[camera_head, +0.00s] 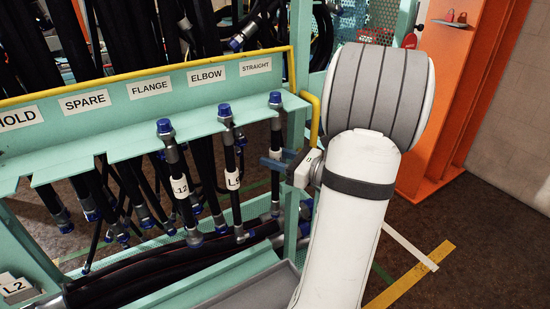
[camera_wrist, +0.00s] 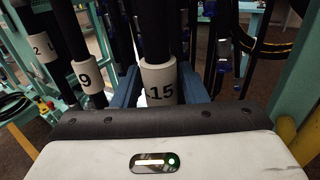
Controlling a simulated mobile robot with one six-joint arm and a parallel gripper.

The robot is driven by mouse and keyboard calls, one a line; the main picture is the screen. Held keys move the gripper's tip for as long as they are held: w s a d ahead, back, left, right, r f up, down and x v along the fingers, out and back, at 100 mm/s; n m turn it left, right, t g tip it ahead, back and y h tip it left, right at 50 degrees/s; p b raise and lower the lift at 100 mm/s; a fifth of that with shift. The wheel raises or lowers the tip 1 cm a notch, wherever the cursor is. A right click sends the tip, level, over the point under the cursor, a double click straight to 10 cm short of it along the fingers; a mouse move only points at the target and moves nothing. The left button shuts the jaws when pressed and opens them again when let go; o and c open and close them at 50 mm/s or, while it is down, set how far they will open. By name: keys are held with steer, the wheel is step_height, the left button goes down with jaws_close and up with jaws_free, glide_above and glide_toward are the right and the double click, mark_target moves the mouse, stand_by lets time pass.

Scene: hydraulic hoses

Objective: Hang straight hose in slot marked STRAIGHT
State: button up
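The rack's slot plate (camera_head: 110,145) carries a STRAIGHT label (camera_head: 255,66) at its right end. A black hose with a blue cap (camera_head: 275,98) stands upright at the plate's front edge below that label. My gripper (camera_head: 275,162) is at this hose, below the plate, with its blue fingers on either side. In the wrist view a hose with a white tag (camera_wrist: 159,82) reading 15 is between the fingers (camera_wrist: 158,90). The fingers look spread, with narrow gaps beside the tag.
Hoses tagged L12 (camera_head: 181,187) and L9 (camera_head: 232,180) hang just left. An orange post (camera_head: 465,100) stands right of my arm. A rack upright (camera_head: 294,190) is close to my gripper. Black hoses lie in the tray below. Floor at right is clear.

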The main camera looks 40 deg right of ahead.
steer(key=shift+o, duration=1.3)
steer(key=shift+f, duration=0.1)
steer(key=v, duration=0.7)
steer(key=shift+s+d+b, duration=0.15)
steer(key=shift+s+b, duration=0.2)
